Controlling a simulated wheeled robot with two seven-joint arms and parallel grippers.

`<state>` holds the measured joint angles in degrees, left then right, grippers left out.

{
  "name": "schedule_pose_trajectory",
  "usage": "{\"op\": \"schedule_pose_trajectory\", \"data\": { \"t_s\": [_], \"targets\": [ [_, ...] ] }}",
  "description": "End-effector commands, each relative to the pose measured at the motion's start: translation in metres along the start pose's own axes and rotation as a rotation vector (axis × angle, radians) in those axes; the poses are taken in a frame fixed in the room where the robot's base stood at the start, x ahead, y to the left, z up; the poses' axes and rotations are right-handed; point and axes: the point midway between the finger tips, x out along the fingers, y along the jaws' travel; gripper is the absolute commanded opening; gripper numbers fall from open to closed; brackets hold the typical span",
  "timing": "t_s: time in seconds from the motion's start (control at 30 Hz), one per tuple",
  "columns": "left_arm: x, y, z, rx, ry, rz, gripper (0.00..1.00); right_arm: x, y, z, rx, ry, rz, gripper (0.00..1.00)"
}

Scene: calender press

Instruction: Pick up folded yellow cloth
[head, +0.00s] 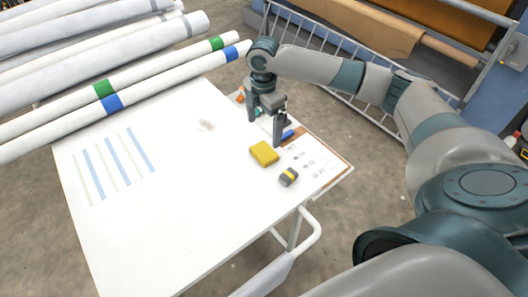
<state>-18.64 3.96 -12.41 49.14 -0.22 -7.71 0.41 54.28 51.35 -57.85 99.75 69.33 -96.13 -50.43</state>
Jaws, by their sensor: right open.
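The folded yellow cloth (264,154) lies flat on the white table (180,215), toward its right side. My right gripper (264,136) hangs from above with its fingers pointing down, just behind the cloth. Its two fingers are apart and nothing shows between them. The right fingertip looks close to the cloth's far right corner; I cannot tell whether they touch. My left gripper is not in view.
A dark and yellow block (288,177) sits close to the cloth at its front right. A clipboard with paper (318,163) and a blue item (287,135) lie to the right. Long white rolls (130,95) lie along the back left. The table's front left is clear.

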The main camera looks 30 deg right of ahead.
Motion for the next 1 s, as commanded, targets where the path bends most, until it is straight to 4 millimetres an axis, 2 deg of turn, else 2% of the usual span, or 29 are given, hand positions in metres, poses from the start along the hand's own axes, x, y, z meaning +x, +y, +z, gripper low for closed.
{"op": "schedule_pose_trajectory", "data": {
  "t_s": [0.2, 0.37, 0.83, 1.0],
  "targets": [
    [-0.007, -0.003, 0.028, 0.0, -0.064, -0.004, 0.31, 0.036, -0.001, 0.001, 0.002, -0.001, -0.003, 0.92],
    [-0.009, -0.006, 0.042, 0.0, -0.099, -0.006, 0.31, 0.05, 0.0, 0.001, 0.001, -0.001, -0.001, 0.92],
    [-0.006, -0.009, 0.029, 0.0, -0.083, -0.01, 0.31, 0.054, 0.0, 0.001, 0.0, -0.001, 0.0, 0.92],
    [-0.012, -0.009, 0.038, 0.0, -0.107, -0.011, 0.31, 0.065, 0.0, 0.001, 0.0, -0.001, -0.002, 0.92]
  ]
}}
